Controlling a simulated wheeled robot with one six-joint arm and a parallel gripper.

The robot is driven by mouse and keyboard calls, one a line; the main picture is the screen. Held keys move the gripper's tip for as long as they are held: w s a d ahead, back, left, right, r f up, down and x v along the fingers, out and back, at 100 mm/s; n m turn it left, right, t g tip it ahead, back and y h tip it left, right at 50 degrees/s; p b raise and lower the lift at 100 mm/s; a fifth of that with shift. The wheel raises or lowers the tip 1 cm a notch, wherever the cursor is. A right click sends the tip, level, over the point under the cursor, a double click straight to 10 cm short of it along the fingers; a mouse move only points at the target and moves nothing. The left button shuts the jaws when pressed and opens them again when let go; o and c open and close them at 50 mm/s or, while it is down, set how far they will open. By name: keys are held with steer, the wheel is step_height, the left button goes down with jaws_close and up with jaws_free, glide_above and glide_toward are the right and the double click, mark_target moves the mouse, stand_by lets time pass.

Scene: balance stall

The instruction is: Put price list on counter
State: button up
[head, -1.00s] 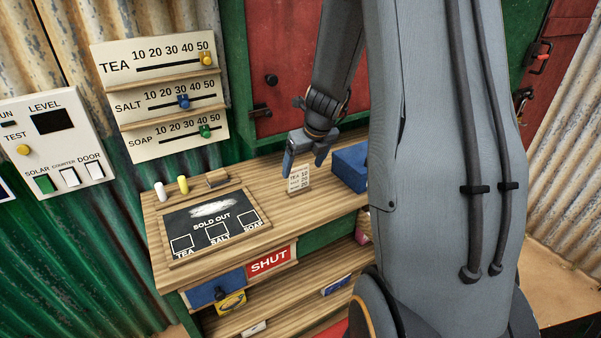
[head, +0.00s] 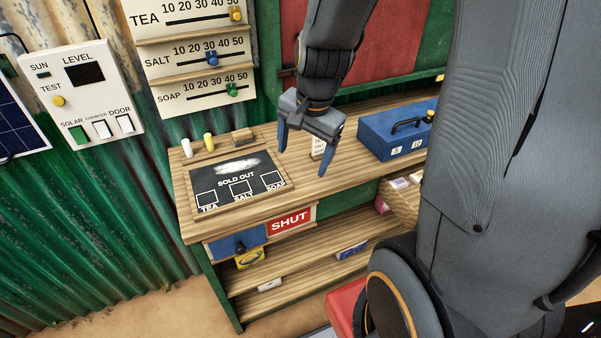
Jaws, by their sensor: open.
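The price list (head: 318,148) is a small cream card with dark lettering. It stands upright on the wooden counter (head: 300,182), behind my gripper's fingers and partly hidden by them. My gripper (head: 301,162) is open, its two blue-grey fingers pointing down over the counter in front of the card. Nothing shows between the fingers as held, and I cannot tell whether they touch the counter.
A blue box (head: 385,135) with a handle stands right of the card. A sold-out chalkboard (head: 240,182) lies at left, with chalks (head: 208,140) and an eraser (head: 243,136) behind it. Slider boards (head: 190,55) hang on the wall. Shelves below hold small packets.

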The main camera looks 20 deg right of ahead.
steer(key=s+a+n, duration=0.3)
steer(key=s+n, duration=0.3)
steer(key=n, duration=0.5)
steer(key=shift+s+a+g, duration=0.2)
steer(key=shift+g, duration=0.1)
step_height(320, 180, down, 4)
steer(key=b, duration=0.3)
steer(key=shift+g, duration=0.3)
